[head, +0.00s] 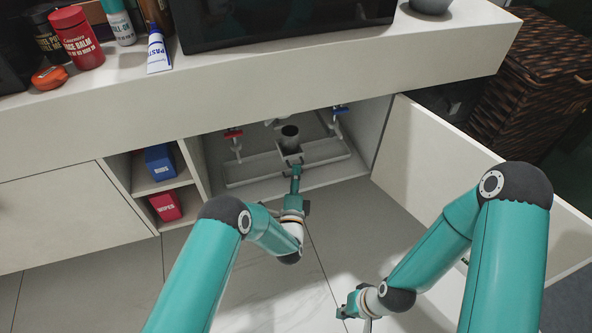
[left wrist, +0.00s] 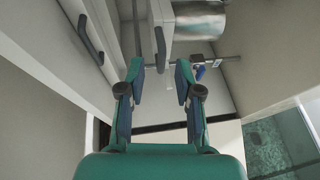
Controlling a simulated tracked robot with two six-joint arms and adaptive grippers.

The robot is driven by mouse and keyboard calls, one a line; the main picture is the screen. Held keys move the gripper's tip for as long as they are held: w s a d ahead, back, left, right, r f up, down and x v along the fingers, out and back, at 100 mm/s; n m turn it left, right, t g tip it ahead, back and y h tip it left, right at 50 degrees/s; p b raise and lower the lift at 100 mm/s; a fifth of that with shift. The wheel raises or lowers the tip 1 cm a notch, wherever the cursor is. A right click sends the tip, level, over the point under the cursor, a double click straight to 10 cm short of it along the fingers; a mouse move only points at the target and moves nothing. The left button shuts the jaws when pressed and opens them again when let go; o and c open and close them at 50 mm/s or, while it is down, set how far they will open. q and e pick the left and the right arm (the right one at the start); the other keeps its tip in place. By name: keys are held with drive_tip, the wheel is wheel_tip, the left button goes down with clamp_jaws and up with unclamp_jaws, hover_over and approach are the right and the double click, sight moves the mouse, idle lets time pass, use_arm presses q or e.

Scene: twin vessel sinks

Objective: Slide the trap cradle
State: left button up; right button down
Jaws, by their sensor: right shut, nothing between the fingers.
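The trap cradle (head: 291,157) is a small white carriage inside the open sink cabinet, with a grey metal cup (head: 290,134) standing in it. In the left wrist view the cradle's pale block (left wrist: 176,22) has a dark bar handle (left wrist: 160,48) on its side. My left gripper (head: 295,174) is at the front of the cradle. In the left wrist view its fingers (left wrist: 160,72) are open, with the handle just beyond and between the tips. I cannot tell if they touch it. My right gripper (head: 346,304) is shut and empty, low over the floor.
The cabinet door (head: 480,180) stands open at the right. A red-handled valve (head: 234,134) and a blue-handled valve (head: 339,110) flank the cradle. A white tray (head: 250,172) spans the cabinet floor. Blue (head: 160,162) and red (head: 166,205) boxes sit on shelves at left.

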use_arm(q)
drive_tip(key=shift+w+d+r+b, duration=0.15)
drive_tip(key=shift+w+b, duration=0.1)
drive_tip(key=shift+w, duration=0.65)
drive_tip(key=shift+w+r+b, duration=0.15)
drive_tip(key=shift+w+b, duration=0.05)
drive_tip(key=shift+w, duration=0.65)
clamp_jaws()
